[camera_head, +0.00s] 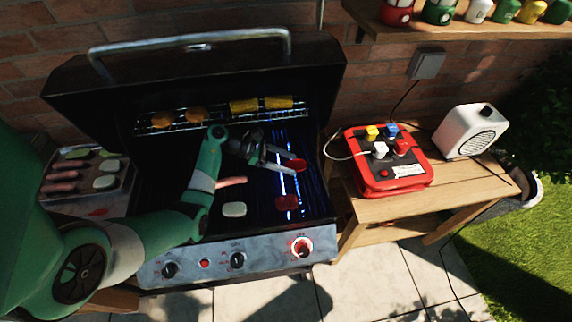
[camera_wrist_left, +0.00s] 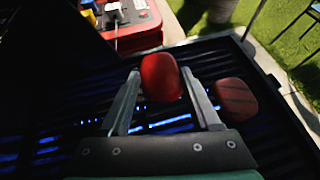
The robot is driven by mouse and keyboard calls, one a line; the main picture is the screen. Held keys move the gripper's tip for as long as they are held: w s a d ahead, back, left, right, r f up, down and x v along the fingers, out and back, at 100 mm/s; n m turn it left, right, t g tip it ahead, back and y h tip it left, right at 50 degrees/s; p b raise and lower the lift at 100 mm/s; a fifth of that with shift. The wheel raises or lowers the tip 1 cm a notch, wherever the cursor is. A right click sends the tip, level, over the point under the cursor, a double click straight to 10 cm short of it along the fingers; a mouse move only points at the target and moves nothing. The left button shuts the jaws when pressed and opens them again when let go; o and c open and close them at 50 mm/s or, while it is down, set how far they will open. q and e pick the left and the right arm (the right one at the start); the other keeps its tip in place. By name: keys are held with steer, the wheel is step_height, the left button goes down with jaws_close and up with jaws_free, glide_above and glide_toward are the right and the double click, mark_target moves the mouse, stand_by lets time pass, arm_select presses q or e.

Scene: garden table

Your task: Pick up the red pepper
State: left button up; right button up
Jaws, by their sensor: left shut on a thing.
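My left gripper (camera_head: 282,163) is shut on a red pepper (camera_head: 296,165) and holds it over the right part of the grill. In the left wrist view the red pepper (camera_wrist_left: 161,77) sits between the two fingertips of the left gripper (camera_wrist_left: 160,82). A second red piece (camera_head: 287,202), with dark grill marks, lies on the grate nearer the front; it also shows in the left wrist view (camera_wrist_left: 235,97), right of the fingers. My right gripper is not in view.
A sausage (camera_head: 231,182) and a pale slice (camera_head: 234,209) lie on the grate (camera_head: 262,210). Corn and orange pieces sit on the upper rack (camera_head: 215,119). A food tray (camera_head: 122,196) is at left. A red box (camera_head: 405,182) and white speaker (camera_head: 470,131) stand on the side table (camera_head: 480,187).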

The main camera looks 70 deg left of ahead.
arm_select(q)
steer(key=w+d+r+p, duration=0.3)
steer(key=d+r, duration=0.5)
steer(key=d, duration=0.4)
steer(key=shift+w+d+r+p, duration=0.35)
steer(key=shift+w+r, duration=0.05)
steer(key=shift+w, duration=0.2)
